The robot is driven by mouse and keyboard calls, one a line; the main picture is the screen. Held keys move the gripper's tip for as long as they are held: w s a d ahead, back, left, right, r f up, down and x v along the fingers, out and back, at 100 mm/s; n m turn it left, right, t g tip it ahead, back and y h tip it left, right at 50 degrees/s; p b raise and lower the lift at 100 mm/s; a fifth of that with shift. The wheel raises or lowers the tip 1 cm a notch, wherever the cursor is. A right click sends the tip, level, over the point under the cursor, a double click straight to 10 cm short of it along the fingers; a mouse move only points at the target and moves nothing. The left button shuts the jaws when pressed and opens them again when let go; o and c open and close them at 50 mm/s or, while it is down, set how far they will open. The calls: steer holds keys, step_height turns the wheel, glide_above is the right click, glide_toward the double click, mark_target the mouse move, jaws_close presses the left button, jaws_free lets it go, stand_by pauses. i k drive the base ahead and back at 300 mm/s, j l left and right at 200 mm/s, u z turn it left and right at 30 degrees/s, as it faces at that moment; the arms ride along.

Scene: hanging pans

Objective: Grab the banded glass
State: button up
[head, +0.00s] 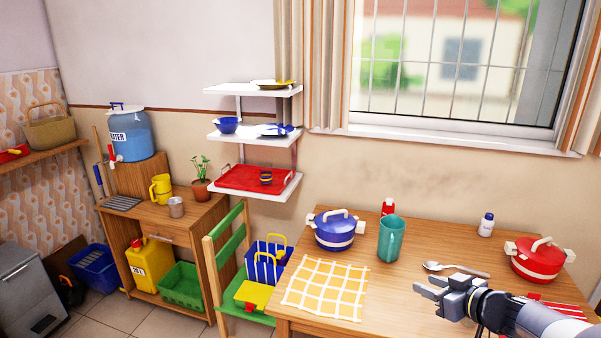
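A small glass with dark blue, red and yellow bands (266,177) stands upright on the red tray (236,177) on the lowest white wall shelf. My gripper (424,285) is above the right part of the wooden table, pointing left. Its fingers look apart with nothing between them. It is far to the right of the banded glass, and lower in the picture.
The table holds a blue pot (334,232), a teal mug (391,239), a yellow checked cloth (325,289), a spoon (455,268) and a red pot (537,260). A green chair (228,250) stands below the shelves, left of the table.

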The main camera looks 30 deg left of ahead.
mark_target(265, 168)
steer(key=i+j+z, duration=0.15)
steer(key=j+z, duration=0.15)
steer(key=j, duration=1)
steer(key=j+z, duration=0.35)
steer(key=j, duration=2.15)
steer(key=k+j, duration=0.1)
steer(key=j, duration=1.15)
